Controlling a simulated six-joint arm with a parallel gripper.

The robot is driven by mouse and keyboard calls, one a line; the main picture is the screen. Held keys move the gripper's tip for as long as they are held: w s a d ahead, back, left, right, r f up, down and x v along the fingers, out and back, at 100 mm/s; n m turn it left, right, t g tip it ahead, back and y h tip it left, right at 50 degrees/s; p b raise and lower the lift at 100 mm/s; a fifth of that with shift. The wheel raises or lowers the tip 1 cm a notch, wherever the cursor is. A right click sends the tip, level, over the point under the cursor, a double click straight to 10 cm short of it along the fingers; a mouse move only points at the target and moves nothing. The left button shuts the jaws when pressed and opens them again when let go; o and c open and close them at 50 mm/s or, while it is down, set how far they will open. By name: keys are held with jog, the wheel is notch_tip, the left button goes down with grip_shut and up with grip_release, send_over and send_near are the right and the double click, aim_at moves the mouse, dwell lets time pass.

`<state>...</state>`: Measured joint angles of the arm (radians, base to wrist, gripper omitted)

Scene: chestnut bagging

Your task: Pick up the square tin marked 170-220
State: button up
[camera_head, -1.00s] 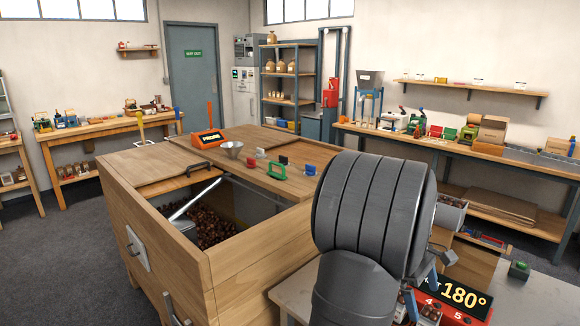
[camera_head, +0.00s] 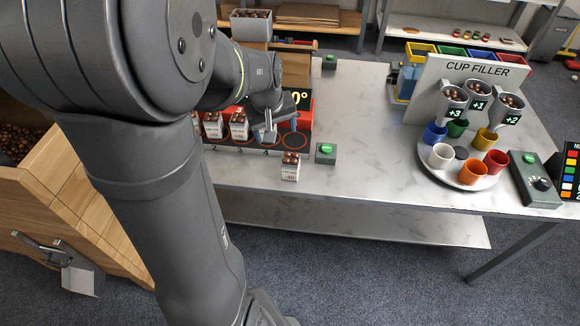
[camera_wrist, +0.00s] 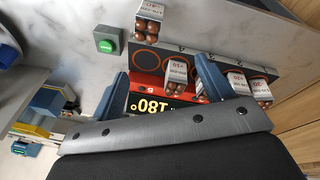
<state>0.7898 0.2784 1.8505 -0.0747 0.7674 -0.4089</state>
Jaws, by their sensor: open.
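My gripper (camera_head: 268,132) is over the red-and-black numbered station (camera_head: 303,115) on the metal table. Several small white cartons topped with chestnuts stand in the station, such as one carton (camera_head: 238,127) left of my gripper. A separate carton (camera_head: 290,168), its label seeming to read -40, stands in front of the station. My arm hides much of the left side.
A green button box (camera_head: 326,153) is right of the lone carton. The cup filler (camera_head: 470,90) with a round tray of coloured cups (camera_head: 425,168) stands at right, beside a control box (camera_head: 535,180). Coloured bins (camera_head: 450,50) are behind. The table's middle is clear.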

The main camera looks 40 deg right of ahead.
jog(key=s+m+t, duration=0.1)
jog(key=s+m, duration=0.2)
jog(key=m, duration=0.2)
send_over(291, 161)
jog(key=a, duration=0.1)
jog(key=shift+m+h, duration=0.3)
jog(key=shift+h, duration=0.1)
jog(key=f, duration=1.1)
jog(key=shift+s+a+f, duration=0.15)
jog(key=shift+s+f, duration=0.15)
jog(key=shift+s, duration=0.05)
jog(key=shift+x, duration=2.7)
jog(key=shift+s+a+t, duration=0.1)
jog(key=shift+s+t, duration=0.1)
jog(key=shift+t, duration=0.1)
jog(key=c, duration=1.1)
